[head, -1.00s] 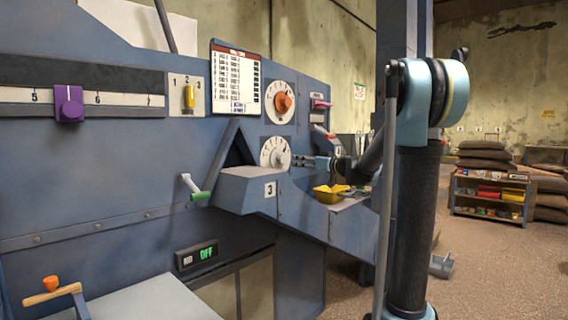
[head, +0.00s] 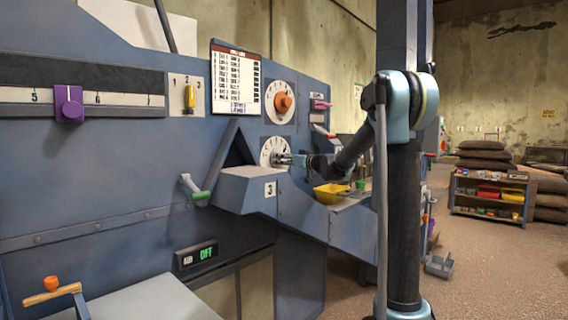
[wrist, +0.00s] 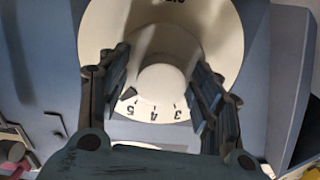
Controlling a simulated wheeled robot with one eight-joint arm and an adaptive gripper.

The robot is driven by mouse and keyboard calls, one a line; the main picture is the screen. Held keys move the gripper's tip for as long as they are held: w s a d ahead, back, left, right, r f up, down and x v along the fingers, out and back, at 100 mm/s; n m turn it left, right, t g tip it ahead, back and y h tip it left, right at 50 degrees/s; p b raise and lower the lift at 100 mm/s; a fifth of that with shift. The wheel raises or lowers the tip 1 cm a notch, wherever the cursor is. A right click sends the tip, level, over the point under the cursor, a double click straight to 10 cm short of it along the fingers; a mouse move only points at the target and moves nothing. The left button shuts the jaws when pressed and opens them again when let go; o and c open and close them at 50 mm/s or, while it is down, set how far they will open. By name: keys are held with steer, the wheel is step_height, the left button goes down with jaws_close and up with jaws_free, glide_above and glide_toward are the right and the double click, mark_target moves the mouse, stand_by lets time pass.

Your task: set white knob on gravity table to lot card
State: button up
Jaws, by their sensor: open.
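The white knob (head: 281,158) sits on a round white numbered dial (head: 268,147) on the blue gravity table. In the wrist view the knob (wrist: 167,92) shows between my fingers, in front of its dial (wrist: 210,28).
An orange knob (head: 283,102) on another dial is just above. A ledge marked 3 (head: 245,191) juts out below left, with a green-handled lever (head: 199,194) beside it. A yellow scoop (head: 329,194) lies below my arm. A purple slider (head: 69,104) is far left.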

steer(key=c, duration=1.1)
steer(key=shift+o, duration=0.2)
steer(key=shift+r+m, duration=0.1)
steer(key=shift+m, duration=0.5)
steer(key=o, duration=1.1)
steer(key=shift+c, duration=0.2)
steer(key=v, duration=1.2)
